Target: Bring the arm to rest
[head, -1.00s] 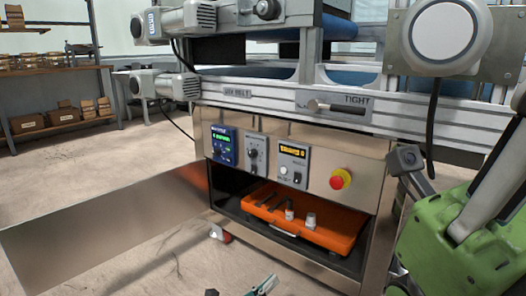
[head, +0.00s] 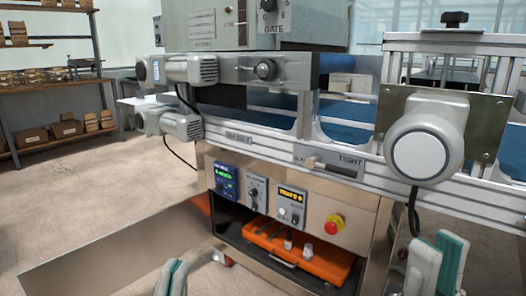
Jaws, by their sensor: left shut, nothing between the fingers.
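My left gripper (head: 171,278) shows at the bottom edge of the head view, left of the middle. Its teal-edged fingers point up and are together, with nothing between them. It is in front of the metal panel at the machine's lower left. My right gripper (head: 438,264) stands at the lower right, its pale, teal-edged fingers pointing up in front of the machine's right end. How far apart they are is unclear. No held object shows in it. Most of both arms is out of view.
The seeder machine (head: 262,152) fills the middle, with a round-faced motor (head: 421,155) jutting out above my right gripper. A red stop button (head: 333,224) is on its front. An orange case (head: 300,252) lies on the shelf below. Bare floor (head: 85,208) is at left.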

